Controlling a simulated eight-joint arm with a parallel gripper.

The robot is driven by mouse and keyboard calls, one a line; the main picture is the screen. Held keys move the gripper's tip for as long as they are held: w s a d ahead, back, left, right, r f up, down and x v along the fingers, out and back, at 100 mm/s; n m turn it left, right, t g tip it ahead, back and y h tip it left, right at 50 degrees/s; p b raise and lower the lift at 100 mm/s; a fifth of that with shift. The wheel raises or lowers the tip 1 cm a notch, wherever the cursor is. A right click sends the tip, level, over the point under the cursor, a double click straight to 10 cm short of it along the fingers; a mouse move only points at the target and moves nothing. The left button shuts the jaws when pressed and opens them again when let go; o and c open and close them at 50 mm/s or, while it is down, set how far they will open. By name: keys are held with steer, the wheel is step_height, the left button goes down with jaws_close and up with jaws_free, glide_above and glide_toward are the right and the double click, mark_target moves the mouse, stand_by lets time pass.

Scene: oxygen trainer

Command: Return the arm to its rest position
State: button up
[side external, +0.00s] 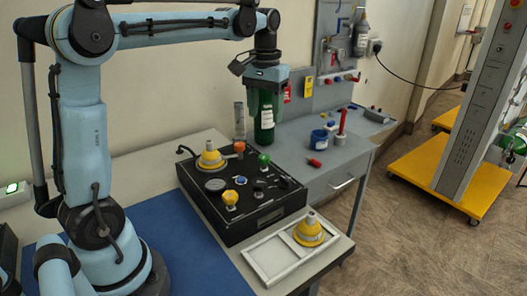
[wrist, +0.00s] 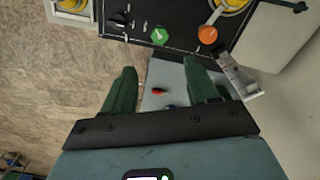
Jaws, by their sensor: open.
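My gripper (side external: 264,138) hangs pointing down above the far end of the black control box (side external: 285,207), near the grey bench. In the wrist view my gripper (wrist: 158,66) has its two green fingers spread apart, with nothing held between them. In the side view, dark green with a pale label shows at the fingers; I cannot tell whether part of it is a bottle behind them. My arm is raised and reaches across to the right, clear of the box.
The box carries a yellow cone-shaped part (side external: 210,160), a green knob (side external: 264,159) and an orange knob (wrist: 208,34). A white tray (side external: 262,262) holds another yellow cone-shaped part (side external: 309,232). A clear cylinder (side external: 239,120) stands behind the box. The blue mat (side external: 185,240) has free room.

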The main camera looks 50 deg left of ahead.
steer(key=shift+s+d, duration=0.1)
steer(key=s+d+f+m+t, duration=0.4)
steer(key=s+d+f+t, duration=0.3)
steer(key=s+d, duration=0.4)
steer(key=shift+m, duration=0.4)
steer(key=shift+r, duration=0.1)
stand_by(2.0)
